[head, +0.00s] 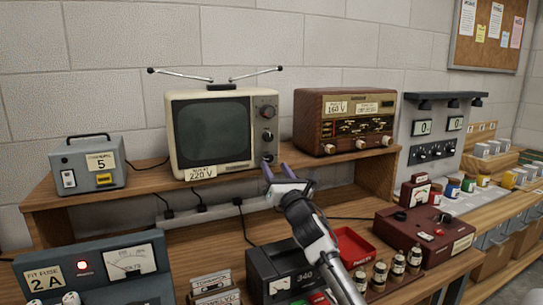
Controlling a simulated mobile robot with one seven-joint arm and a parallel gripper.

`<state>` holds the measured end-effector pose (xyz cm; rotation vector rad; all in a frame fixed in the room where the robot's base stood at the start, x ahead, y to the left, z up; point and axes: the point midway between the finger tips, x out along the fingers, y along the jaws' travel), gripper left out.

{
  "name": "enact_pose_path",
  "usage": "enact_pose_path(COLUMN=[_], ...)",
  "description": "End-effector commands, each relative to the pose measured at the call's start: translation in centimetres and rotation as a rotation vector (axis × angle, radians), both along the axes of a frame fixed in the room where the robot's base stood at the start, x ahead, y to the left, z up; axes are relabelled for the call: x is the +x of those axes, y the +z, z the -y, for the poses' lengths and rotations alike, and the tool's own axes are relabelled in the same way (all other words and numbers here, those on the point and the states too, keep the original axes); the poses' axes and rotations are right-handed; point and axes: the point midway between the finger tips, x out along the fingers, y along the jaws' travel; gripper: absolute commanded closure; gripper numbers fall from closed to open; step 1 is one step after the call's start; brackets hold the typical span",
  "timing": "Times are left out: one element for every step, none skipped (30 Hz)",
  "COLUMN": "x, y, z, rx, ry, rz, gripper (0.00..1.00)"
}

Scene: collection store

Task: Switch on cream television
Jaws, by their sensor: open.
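The cream television (219,130) stands on the raised wooden shelf in the head view. It has a dark screen, two antenna rods on top and a tag reading 220 V. Its control panel (265,134) on the right side carries two dark knobs, with a small control near the bottom at about the level of the fingertips. My gripper (275,171) is open and empty, just below and in front of the panel's lower end. Whether a fingertip touches the television, I cannot tell.
Below are a fuse unit (96,268) with a lit red lamp, a black meter (285,273), a red tray (354,246) and a dark red box (425,234).

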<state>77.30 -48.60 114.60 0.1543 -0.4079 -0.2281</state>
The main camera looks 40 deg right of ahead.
Motion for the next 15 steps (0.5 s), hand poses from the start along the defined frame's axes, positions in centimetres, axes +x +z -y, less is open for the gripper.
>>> enact_pose_path(x=[0.9, 1.4, 1.9, 2.2, 2.5, 2.8, 3.0, 3.2, 3.3, 3.4, 3.5, 3.6, 3.6, 3.6, 3.6], y=[0.7, 0.9, 1.0, 1.1, 1.2, 1.3, 1.4, 1.4, 1.5, 1.5, 1.6, 1.6, 1.6, 1.5, 1.5], z=[0.1, 0.3, 0.4, 0.6, 0.6, 0.7, 0.8, 0.9, 0.9, 0.9, 0.9, 1.0, 1.0, 1.0, 1.0], rx=[0.001, 0.001, 0.001, 0.001, 0.001, 0.002, 0.001, 0.002, 0.001, -0.001, -0.001, -0.001, -0.001, -0.001, -0.001], ry=[0.003, 0.002, 0.002, 0.001, 0.001, 0.001, 0.002, 0.001, 0.0, 0.001, 0.001, 0.001, 0.001, 0.001, 0.001], rz=[0.001, 0.001, 0.001, -0.001, -0.001, 0.0, 0.001, 0.0, 0.001, 0.001, 0.001, 0.001, 0.001, 0.001, 0.001], gripper=[0.53, 0.53, 0.53, 0.53, 0.53, 0.53, 0.53, 0.53, 0.53, 0.53, 0.53, 0.53, 0.53, 0.53, 0.53])
